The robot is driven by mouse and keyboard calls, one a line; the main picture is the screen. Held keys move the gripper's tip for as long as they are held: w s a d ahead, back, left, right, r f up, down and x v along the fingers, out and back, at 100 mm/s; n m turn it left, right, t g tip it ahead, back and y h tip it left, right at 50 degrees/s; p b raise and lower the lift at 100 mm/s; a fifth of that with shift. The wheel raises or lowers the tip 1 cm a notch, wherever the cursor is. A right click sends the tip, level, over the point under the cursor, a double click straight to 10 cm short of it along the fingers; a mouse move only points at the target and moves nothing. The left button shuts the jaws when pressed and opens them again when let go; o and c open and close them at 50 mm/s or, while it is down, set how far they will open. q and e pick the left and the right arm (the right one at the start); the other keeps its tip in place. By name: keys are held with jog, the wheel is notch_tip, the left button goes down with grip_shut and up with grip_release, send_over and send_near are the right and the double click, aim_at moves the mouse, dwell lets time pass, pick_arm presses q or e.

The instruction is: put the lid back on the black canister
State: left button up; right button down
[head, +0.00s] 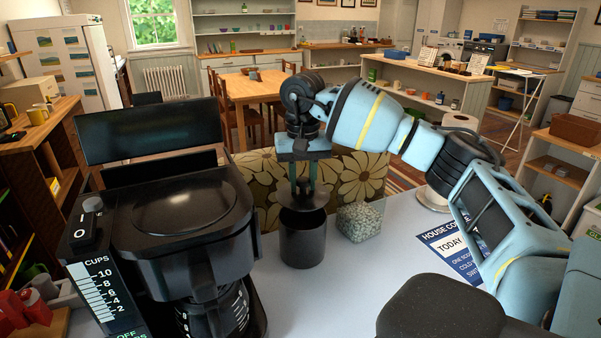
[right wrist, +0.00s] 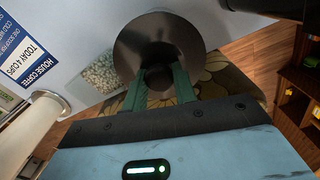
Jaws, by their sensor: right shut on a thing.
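The black canister (head: 302,243) stands upright on the pale counter (head: 350,290), right of the coffee maker. My right gripper (head: 303,184) points down and is shut on the lid's knob. In the right wrist view, the green fingers (right wrist: 160,82) close on the knob, and the lid (right wrist: 143,44) is a wide dark disc that hides most of the canister. My left gripper is not in view.
A black coffee maker (head: 185,225) stands close on the left. A flower-patterned panel (head: 350,175) is behind.

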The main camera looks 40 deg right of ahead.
aim_at(303, 190)
notch_tip(303, 190, down, 2)
jog(key=shift+f, duration=0.1)
jog(key=shift+f+b, duration=0.35)
jog(key=shift+f, duration=0.3)
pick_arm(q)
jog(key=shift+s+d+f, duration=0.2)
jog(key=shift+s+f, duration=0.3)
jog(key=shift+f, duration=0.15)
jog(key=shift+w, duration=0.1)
pick_arm(e)
jog(key=shift+f, duration=0.2)
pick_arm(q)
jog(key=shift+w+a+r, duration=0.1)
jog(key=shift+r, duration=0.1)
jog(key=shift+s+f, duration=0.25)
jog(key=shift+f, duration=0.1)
pick_arm(e)
jog(key=shift+f, duration=0.75)
jog(key=c, duration=0.6)
grip_release()
